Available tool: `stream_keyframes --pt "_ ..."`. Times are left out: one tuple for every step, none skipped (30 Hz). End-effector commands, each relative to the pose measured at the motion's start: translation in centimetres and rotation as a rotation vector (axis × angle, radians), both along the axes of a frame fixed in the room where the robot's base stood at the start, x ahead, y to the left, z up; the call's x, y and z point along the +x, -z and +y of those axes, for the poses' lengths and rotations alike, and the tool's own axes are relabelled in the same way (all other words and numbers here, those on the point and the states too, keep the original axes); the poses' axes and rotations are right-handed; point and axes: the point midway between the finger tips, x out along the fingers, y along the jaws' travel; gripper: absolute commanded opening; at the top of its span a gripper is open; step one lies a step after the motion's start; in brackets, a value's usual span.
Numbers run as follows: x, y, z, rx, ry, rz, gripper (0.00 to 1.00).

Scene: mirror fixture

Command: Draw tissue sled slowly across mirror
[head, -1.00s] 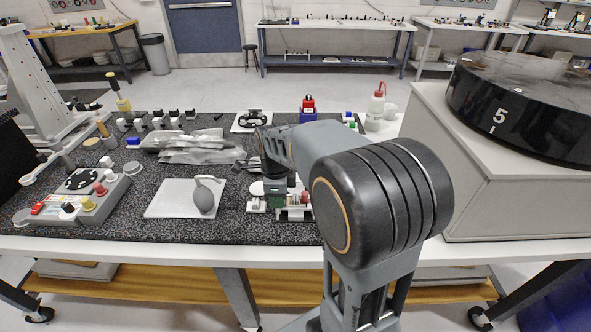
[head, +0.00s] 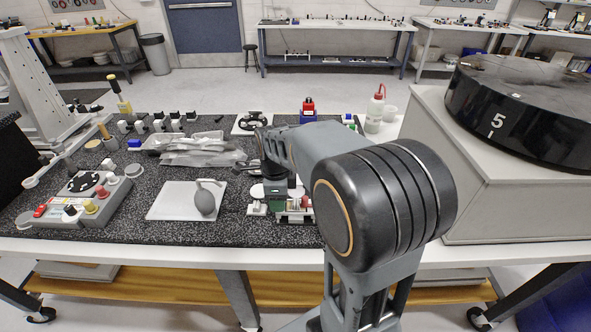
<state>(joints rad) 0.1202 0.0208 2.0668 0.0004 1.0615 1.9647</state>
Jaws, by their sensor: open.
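My gripper (head: 276,188) is at the end of my grey arm, pointing down over a small fixture (head: 292,215) near the front of the dark speckled table. The fixture has white, green and red parts. My gripper and arm hide much of it. The fingertips are small and dark here; I see nothing held between them. I cannot make out the mirror or the tissue sled clearly, nor whether the gripper touches anything.
A control box (head: 85,205) is at the left. A red-capped bottle (head: 375,110) stands behind my arm. A large black drum (head: 525,110) is at right.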

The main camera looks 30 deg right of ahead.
Motion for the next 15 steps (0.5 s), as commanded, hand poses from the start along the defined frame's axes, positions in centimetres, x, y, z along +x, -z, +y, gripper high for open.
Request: stream_keyframes --pt "0.0 -1.0 0.0 0.000 0.000 -0.002 0.43" --pt "0.0 -1.2 0.0 -0.001 0.000 -0.003 0.43" --pt "0.0 -1.6 0.0 -0.001 0.000 -0.003 0.43" --pt "0.1 -1.9 0.0 -0.001 0.000 -0.004 0.43" --pt "0.1 -2.2 0.0 -0.001 0.000 -0.004 0.43" --pt "0.1 -2.5 0.0 0.000 0.000 -0.004 0.43" --pt "0.1 -2.8 0.0 -0.001 0.000 -0.005 0.43" --pt "0.1 -3.1 0.0 -0.001 0.000 -0.005 0.43" --pt "0.1 -3.4 0.0 -0.001 0.000 -0.005 0.43" --pt "0.1 -3.7 0.0 -0.001 0.000 -0.005 0.43" --pt "0.1 -3.9 0.0 -0.001 0.000 -0.006 0.43" --pt "0.1 -4.3 0.0 -0.001 0.000 -0.006 0.43" --pt "0.1 -4.5 0.0 -0.001 0.000 -0.006 0.43" --pt "0.1 -4.8 0.0 -0.001 0.000 -0.006 0.43" --pt "0.1 -5.1 0.0 -0.002 0.000 -0.007 0.43"
